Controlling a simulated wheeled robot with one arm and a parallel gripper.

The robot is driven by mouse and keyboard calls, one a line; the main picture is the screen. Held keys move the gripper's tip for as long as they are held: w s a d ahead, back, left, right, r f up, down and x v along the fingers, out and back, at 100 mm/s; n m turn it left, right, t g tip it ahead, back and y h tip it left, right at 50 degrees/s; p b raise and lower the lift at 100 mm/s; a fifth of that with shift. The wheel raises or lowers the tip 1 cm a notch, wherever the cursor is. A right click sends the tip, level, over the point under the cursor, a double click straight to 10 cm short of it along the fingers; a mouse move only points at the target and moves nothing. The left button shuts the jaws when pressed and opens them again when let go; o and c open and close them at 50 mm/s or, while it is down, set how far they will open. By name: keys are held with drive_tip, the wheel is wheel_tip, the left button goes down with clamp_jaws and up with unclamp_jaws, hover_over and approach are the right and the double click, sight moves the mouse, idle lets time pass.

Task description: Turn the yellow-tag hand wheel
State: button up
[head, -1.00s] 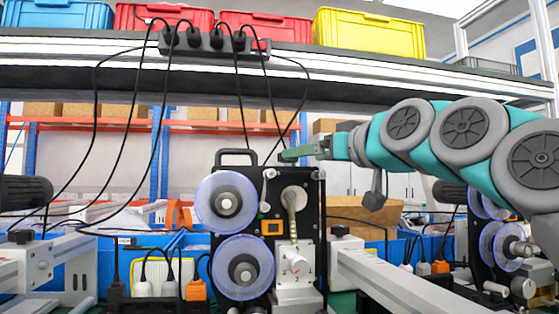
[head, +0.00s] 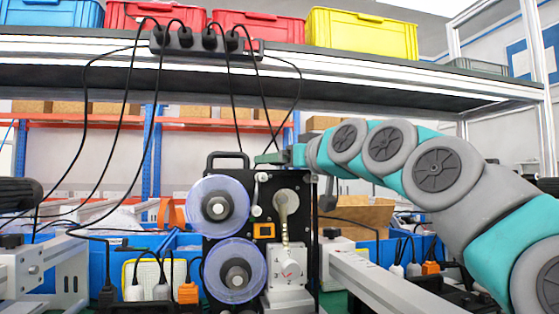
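A black coder machine (head: 247,256) stands in the middle of the head view. Two clear-rimmed reels, an upper one (head: 217,205) and a lower one (head: 235,271), sit on its left. On its right are a round pale disc (head: 286,202) and a white block with a small dial (head: 288,270). A small orange-framed square (head: 264,230) sits between them. I cannot make out a hand wheel with a yellow tag for certain. My gripper (head: 262,159) is at the machine's top edge, just right of its carry handle. It is seen side-on, so its opening is unclear.
A second machine is partly hidden behind my arm at the right. White rails (head: 385,284) run beside the middle machine. A shelf (head: 350,68) with crates and a black power strip (head: 205,42) spans above, and black cables hang from it.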

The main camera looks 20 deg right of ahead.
clamp_jaws()
idle(0.4)
drive_tip(key=m+h+b, duration=0.1)
drive_tip(key=h+b, duration=0.1)
drive_tip(key=m+h+b, duration=0.1)
drive_tip(key=shift+d+f+h+b, duration=0.1)
drive_tip(key=shift+f+h+b, duration=0.2)
drive_tip(key=shift+h+b, duration=0.1)
drive_tip(key=m+h+b, duration=0.1)
drive_tip(key=m+h, duration=0.1)
drive_tip(key=m+h+b, duration=0.1)
drive_tip(key=h+b, duration=0.1)
drive_tip(key=h, duration=0.1)
drive_tip(key=shift+r+m+g, duration=0.15)
drive_tip(key=shift+m+g, duration=0.25)
drive_tip(key=shift+r+m+h+b, duration=0.15)
drive_tip(key=shift+m+h+b, duration=0.15)
drive_tip(key=shift+h, duration=0.3)
drive_tip(key=shift+r, duration=0.1)
drive_tip(key=shift+o, duration=0.5)
unclamp_jaws()
